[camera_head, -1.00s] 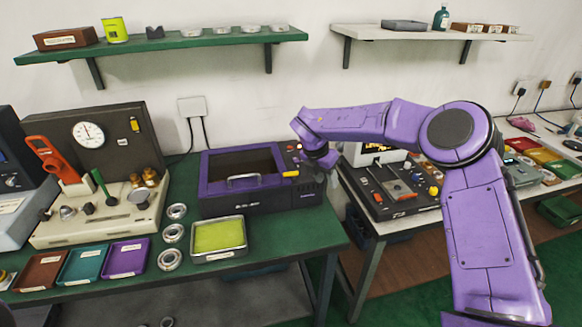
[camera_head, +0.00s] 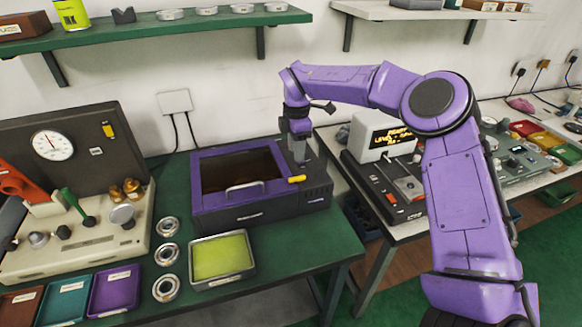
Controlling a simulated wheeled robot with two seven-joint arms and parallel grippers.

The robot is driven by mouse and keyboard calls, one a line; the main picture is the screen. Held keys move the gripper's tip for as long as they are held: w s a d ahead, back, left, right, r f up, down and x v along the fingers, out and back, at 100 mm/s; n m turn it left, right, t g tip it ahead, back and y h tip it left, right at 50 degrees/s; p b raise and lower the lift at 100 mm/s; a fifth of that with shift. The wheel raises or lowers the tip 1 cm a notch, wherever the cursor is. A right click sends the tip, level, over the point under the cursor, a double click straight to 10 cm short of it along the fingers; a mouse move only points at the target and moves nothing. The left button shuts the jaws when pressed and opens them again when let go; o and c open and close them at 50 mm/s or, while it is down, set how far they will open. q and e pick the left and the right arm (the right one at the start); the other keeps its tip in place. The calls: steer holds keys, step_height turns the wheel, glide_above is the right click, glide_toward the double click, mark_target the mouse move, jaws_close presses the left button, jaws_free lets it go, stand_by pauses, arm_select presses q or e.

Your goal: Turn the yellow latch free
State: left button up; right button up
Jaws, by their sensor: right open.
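The yellow latch (camera_head: 297,178) sits at the front right of the purple-framed box (camera_head: 215,215), by the right end of its lid. The lid has a dark window and a pale handle (camera_head: 246,187), and looks closed. My right gripper (camera_head: 299,158) points down over the right side of the box, just behind the latch. It is open, and I see nothing between its fingers. Its fingertips are small here, and I cannot tell whether they touch the box. My left gripper is not in view.
Three metal rings (camera_head: 167,256) lie left of the box, beside a yellow-green tray (camera_head: 221,258). A gauge machine (camera_head: 75,190) stands at the left. A second bench with a display unit (camera_head: 382,137) is at the right, across a gap. A green shelf (camera_head: 170,25) hangs above.

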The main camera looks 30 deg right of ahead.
steer(key=p, duration=0.2)
glide_above(297, 177)
steer(key=f, duration=0.5)
steer(key=shift+s, duration=0.3)
steer(key=f, duration=0.2)
steer(key=f+p, duration=0.1)
steer(key=f, duration=0.1)
steer(key=shift+w+f, duration=0.1)
steer(key=shift+w, duration=0.2)
steer(key=shift+s, duration=0.15)
jaws_close()
